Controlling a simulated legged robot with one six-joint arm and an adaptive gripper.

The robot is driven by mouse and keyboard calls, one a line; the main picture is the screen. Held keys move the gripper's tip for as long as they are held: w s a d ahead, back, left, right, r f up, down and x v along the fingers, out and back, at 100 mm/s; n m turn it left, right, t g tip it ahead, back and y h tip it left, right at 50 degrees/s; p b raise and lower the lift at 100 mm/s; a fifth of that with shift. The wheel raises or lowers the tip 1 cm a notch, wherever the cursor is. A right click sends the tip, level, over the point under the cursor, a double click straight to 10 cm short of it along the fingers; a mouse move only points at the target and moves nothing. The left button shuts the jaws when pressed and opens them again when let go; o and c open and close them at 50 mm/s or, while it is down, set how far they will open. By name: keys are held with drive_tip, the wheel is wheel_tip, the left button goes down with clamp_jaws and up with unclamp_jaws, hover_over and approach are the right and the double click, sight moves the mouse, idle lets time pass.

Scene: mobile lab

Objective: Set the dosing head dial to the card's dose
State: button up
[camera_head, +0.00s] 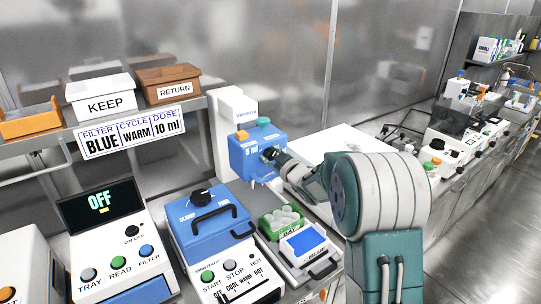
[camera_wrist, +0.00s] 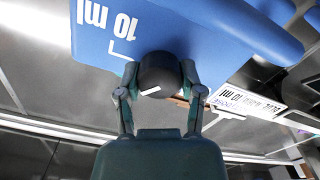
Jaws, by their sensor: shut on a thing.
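The dosing head (camera_head: 240,160) is a blue box on a white stand, with a black dial on its front. In the wrist view, the black dial (camera_wrist: 160,68) carries a short white mark on its side. My gripper (camera_wrist: 157,85) is shut on the dial, one finger on each side; it also shows at the dial in the head view (camera_head: 272,156). A white "10 ml" label with a tick line is on the blue face (camera_wrist: 170,25) beside the dial. I cannot tell which setting the mark points to. The card (camera_head: 130,132) reads filter BLUE, cycle WARM, dose 10 ml.
A blue-lidded machine (camera_head: 205,232), a console with a screen reading OFF (camera_head: 99,202) and a green tray (camera_head: 280,222) stand below. KEEP (camera_head: 103,103) and RETURN (camera_head: 170,88) bins sit on the shelf. A white bench top lies behind my arm.

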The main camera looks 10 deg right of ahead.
drive_tip(key=shift+m, duration=2.2)
drive_tip(key=o, duration=1.2)
drive_tip(key=shift+c, duration=0.2)
drive_tip(key=v, duration=1.1)
drive_tip(key=shift+s, duration=0.4)
drive_tip(key=shift+d, duration=0.15)
